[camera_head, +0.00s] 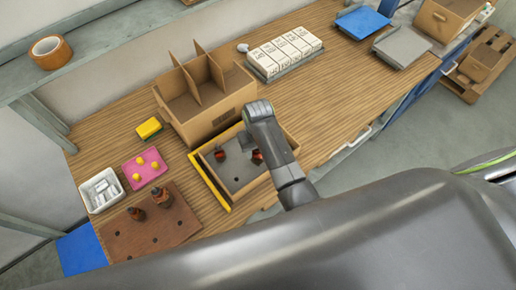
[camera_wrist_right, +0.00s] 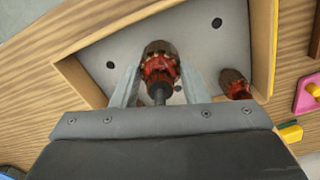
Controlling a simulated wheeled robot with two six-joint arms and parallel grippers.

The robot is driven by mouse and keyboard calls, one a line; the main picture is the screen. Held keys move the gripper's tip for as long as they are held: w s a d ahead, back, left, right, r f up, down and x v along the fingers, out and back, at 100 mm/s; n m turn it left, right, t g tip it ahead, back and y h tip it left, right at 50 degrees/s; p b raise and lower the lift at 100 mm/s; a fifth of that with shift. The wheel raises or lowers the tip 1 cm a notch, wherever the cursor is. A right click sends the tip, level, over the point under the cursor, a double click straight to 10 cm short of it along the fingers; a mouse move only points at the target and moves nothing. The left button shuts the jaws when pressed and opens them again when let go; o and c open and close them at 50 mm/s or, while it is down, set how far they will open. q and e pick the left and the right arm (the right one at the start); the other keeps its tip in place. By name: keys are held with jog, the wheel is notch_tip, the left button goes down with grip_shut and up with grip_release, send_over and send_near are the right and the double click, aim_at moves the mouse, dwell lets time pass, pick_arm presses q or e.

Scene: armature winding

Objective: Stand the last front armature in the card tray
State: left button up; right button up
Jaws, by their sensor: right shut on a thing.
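The card tray (camera_head: 262,178) is a shallow cardboard box with a grey holed floor, right of the middle of the bench; its wall shows in the wrist view (camera_wrist_right: 262,45). My right gripper (camera_head: 257,154) is inside the tray outline, mostly hidden by my wrist in the head view. In the right wrist view its fingers (camera_wrist_right: 157,85) are shut on a red and dark armature (camera_wrist_right: 159,66), shaft towards me. I cannot tell whether its lower end touches the floor. Another armature (camera_wrist_right: 235,84) stands in the tray by the wall; it also shows in the head view (camera_head: 219,153). My left gripper is not in view.
A divided cardboard box (camera_head: 215,122) stands directly behind the tray. A yellow strip (camera_head: 209,183) lies along its left side. A brown board (camera_head: 150,228) with two armatures, a pink pad (camera_head: 146,166) and a white bin (camera_head: 101,190) are at left. Bare wood lies to the right.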

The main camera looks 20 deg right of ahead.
jog(key=shift+s+d, duration=0.1)
jog(key=shift+s, duration=0.05)
jog(key=shift+f, duration=0.4)
dwell(0.4)
jog(key=shift+f+b, duration=0.5)
jog(key=shift+f, duration=0.2)
jog(key=o, duration=1.3)
jog(key=shift+r, duration=0.1)
